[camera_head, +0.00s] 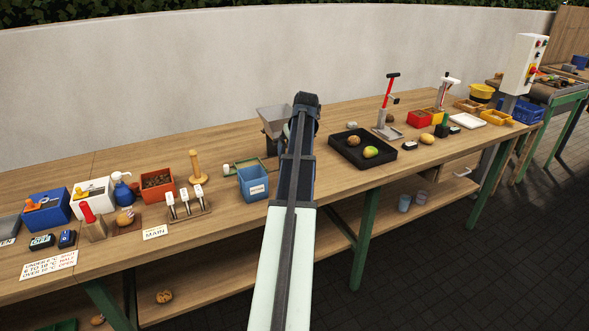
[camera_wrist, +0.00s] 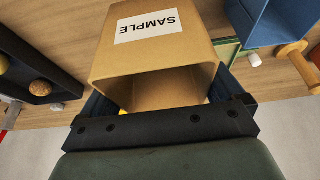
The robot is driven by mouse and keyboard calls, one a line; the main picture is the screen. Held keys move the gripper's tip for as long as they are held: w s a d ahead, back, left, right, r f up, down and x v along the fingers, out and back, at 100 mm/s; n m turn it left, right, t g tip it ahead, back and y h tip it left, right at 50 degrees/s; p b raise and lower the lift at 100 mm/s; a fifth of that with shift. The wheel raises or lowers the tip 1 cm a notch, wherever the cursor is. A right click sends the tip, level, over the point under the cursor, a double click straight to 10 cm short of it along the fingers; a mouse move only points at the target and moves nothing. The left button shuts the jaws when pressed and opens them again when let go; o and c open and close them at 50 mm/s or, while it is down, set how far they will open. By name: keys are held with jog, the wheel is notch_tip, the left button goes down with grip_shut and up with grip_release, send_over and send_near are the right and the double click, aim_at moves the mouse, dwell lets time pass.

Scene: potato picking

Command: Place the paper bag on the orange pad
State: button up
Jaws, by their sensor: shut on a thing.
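The paper bag (camera_wrist: 150,62) is a tan box-like bag with a white SAMPLE label, large in the wrist view. Its open mouth faces the wrist camera. My gripper (camera_wrist: 163,92) is shut on it, with one dark finger on each side. In the head view my own arm hides the bag and the fingers. I cannot make out an orange pad in either view.
A black tray (camera_head: 378,162) with a potato and a mango stands right of my arm; a blue bin (camera_head: 253,183) stands left. A grey hopper (camera_head: 277,116) is behind. Several bins and tools line the wooden bench (camera_head: 115,171). Bare wood lies around the black tray.

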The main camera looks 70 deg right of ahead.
jog(key=shift+f, duration=3.45)
jog(key=shift+f, duration=0.1)
jog(key=o, duration=0.6)
jog(key=shift+o, duration=0.2)
jog(key=v, duration=1.2)
